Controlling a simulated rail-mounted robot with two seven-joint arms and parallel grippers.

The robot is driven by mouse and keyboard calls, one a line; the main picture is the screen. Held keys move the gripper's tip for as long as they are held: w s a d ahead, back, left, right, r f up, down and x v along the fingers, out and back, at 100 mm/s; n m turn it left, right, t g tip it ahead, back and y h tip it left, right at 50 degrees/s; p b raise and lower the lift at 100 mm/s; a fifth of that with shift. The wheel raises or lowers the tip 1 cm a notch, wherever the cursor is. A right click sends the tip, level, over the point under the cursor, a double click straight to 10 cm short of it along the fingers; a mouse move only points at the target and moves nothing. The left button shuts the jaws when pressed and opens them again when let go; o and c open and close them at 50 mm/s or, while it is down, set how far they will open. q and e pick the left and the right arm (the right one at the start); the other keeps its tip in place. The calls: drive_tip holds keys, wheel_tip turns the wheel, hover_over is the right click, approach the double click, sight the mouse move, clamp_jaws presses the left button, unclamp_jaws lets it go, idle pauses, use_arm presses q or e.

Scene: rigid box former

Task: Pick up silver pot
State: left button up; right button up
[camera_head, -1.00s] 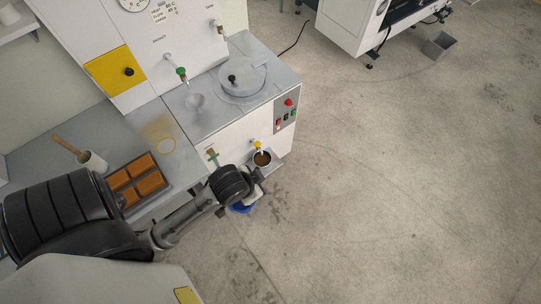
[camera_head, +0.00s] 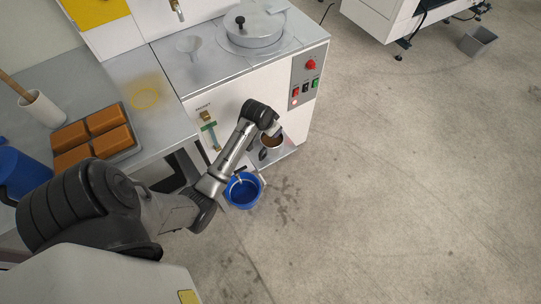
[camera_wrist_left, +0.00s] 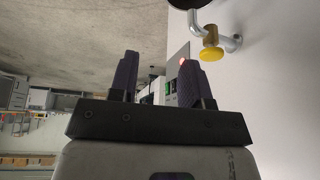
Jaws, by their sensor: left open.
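The silver pot (camera_head: 272,142) stands on a small shelf at the front of the white machine in the head view, with dark brown contents. My left wrist and gripper (camera_head: 272,130) are right at it and cover part of it. In the left wrist view my left gripper (camera_wrist_left: 160,72) is open, with nothing between its two dark fingers. A dark round shape (camera_wrist_left: 190,3) is cut off at the top edge there; I cannot tell whether it is the pot. My right gripper is not in view.
A tap with a yellow knob (camera_wrist_left: 211,54) juts from the white machine front. A blue bucket (camera_head: 243,190) stands below the shelf. A tray of orange-brown blocks (camera_head: 122,152) lies on the bench at left. A lidded vessel (camera_head: 252,28) tops the machine.

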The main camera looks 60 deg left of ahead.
use_arm(q)
wheel_tip(320, 180, down, 8)
drive_tip(key=a+m+h, duration=0.1)
drive_tip(key=a, duration=0.2)
drive_tip(key=m+b, duration=0.1)
drive_tip(key=b, duration=0.8)
hover_over(276, 157)
drive_tip(key=f, duration=1.3)
drive_tip(key=shift+w+a+f, duration=0.2)
drive_tip(key=shift+a+f, duration=0.1)
drive_tip(key=shift+f, duration=0.05)
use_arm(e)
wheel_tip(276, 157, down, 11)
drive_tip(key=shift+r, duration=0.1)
use_arm(q)
clamp_jaws()
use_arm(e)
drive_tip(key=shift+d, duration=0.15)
